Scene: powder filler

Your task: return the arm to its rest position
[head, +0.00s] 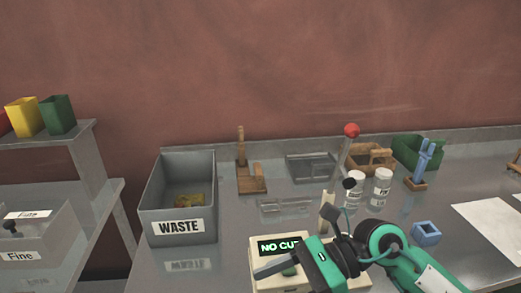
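My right arm comes in from the lower right, green and black. Its gripper (265,271) points left across the front of a cream machine (262,245) whose display reads "NO CU", the rest being covered. The grey fingers show edge-on, so their opening cannot be judged, and I see nothing held in them. A lever with a red ball (351,130) rises behind the gripper. My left gripper is not in view.
A grey waste bin (178,247) holding something yellow stands left of the machine. Behind are a wooden stand (252,184), white jars (381,186), a wooden basket (371,160) and a green bin (418,152). A blue cup (426,233) and white paper (490,228) lie right.

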